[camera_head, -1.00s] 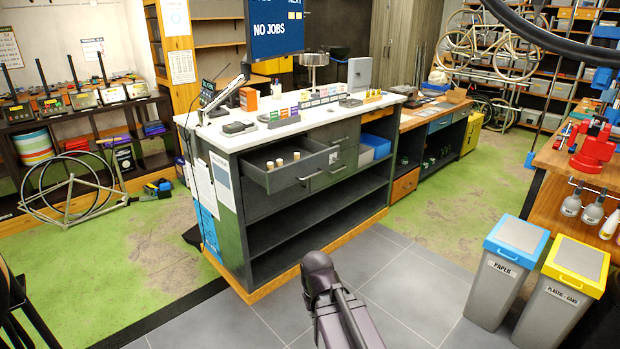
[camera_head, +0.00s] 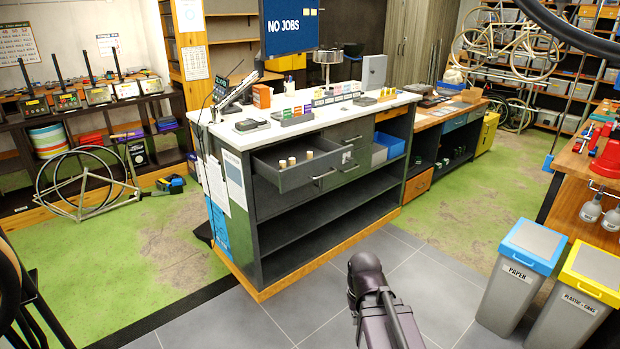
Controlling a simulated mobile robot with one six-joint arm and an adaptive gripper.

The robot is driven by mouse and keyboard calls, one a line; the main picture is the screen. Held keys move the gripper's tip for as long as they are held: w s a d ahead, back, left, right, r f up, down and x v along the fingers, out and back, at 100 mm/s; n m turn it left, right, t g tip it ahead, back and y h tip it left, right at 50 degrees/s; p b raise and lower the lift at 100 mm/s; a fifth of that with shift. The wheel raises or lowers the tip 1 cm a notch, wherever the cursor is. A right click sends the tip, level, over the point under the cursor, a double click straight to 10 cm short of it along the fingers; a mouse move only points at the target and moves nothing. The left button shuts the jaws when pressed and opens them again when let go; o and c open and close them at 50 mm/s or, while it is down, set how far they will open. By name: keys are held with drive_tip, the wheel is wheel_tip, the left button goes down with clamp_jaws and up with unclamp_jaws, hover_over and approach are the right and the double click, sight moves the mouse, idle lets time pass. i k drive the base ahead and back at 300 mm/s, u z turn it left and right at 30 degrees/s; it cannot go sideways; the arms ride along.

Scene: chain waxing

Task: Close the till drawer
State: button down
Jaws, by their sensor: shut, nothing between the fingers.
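The till drawer (camera_head: 297,176) is a dark grey drawer at the upper left of the counter's front. It is pulled out, and a few small pale cylinders stand in it. It has a light bar handle (camera_head: 325,174) on its front. The counter (camera_head: 225,155) has a white top and dark open shelves below. My gripper (camera_head: 366,268) is at the bottom centre, low in front of the counter and apart from the drawer. It is shut and empty; its fingertips are hard to make out.
A tablet stand (camera_head: 234,95), a card terminal (camera_head: 252,125) and small display boxes stand on the countertop. A blue-lidded paper bin (camera_head: 518,275) and a yellow-lidded bin (camera_head: 585,300) stand at the right. The grey tiled floor before the counter is clear.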

sight(328, 156)
drive_tip(key=u, duration=0.05)
drive_tip(key=i, duration=1)
drive_tip(key=z, duration=0.05)
